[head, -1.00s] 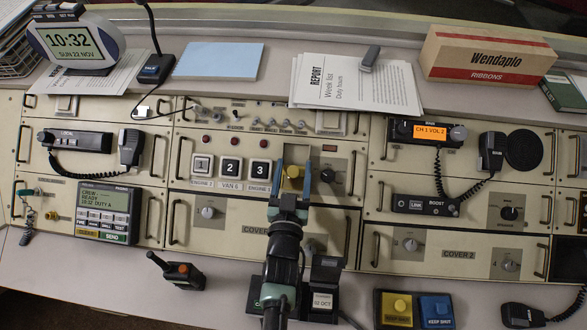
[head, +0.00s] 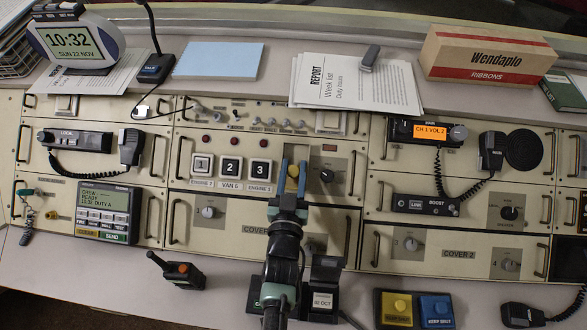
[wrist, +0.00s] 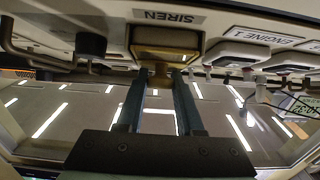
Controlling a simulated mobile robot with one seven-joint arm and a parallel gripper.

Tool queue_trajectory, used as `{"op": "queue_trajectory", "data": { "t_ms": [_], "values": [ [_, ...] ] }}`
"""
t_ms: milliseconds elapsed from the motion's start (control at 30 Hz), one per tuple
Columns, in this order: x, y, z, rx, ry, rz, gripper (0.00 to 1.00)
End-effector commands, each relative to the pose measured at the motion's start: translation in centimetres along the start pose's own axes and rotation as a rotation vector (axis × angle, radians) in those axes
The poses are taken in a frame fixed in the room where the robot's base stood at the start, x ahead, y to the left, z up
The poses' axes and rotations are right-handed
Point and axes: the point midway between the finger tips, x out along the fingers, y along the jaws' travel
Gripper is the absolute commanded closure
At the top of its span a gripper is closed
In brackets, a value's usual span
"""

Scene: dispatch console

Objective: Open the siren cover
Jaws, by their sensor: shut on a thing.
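The siren cover (wrist: 166,42) is a yellow box-like cover under the SIREN label (wrist: 168,16) in the wrist view. It looks down flat against the panel. A small tab sticks out from it between my fingertips. In the head view only a bit of yellow (head: 293,171) shows between the fingers. My gripper (head: 294,168), also in the wrist view (wrist: 159,78), is shut on this tab. The fingers and arm hide most of the cover and the panel just below it in the head view.
Numbered square buttons (head: 231,168) sit left of the cover, and a dark knob (head: 327,175) sits right of it. A panel handle (head: 352,178) stands farther right. A radio unit with a coiled-cord handset (head: 491,152) is beyond that. Papers (head: 355,85) lie above the panel.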

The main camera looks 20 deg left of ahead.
Motion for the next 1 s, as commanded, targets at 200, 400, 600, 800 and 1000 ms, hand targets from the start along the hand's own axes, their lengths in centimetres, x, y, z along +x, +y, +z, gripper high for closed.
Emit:
{"op": "queue_trajectory", "data": {
  "t_ms": [200, 400, 600, 800, 1000],
  "values": [
    [0.0, 0.0, 0.0, 0.0, 0.0, 0.0, 1.0],
    [0.0, 0.0, 0.0, 0.0, 0.0, 0.0, 1.0],
    [0.0, 0.0, 0.0, 0.0, 0.0, 0.0, 1.0],
    [0.0, 0.0, 0.0, 0.0, 0.0, 0.0, 1.0],
    [1.7, 0.0, -1.2, 0.0, 0.003, 0.001, 1.0]
  ]
}}
